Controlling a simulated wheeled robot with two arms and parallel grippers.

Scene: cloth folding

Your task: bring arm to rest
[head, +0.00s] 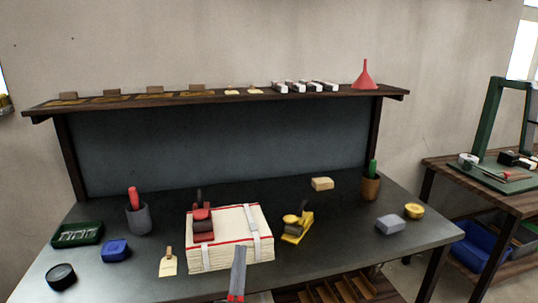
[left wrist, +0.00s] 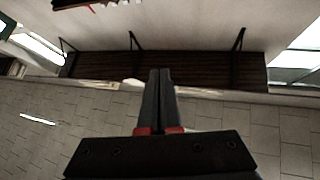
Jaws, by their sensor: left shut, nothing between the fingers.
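My left gripper (head: 239,252) pokes up from the bottom of the head view, its grey fingers with red bases together and empty. It overlaps the front of a cream cloth stack (head: 228,258) in the picture; I cannot tell the gap between them. The stack has red edging and pale straps and lies on the dark table (head: 330,235). In the left wrist view the fingers (left wrist: 160,74) are pressed together with nothing between them, in front of a tiled floor and a dark slatted surface. My right gripper is not in view.
A red tool (head: 202,228) sits on the stack, a yellow tool (head: 297,228) to its right. Pots, a green tray (head: 78,234), a blue block (head: 115,251) and a grey block (head: 391,224) stand around. A shelf (head: 225,97) runs behind. The table's right part is mostly clear.

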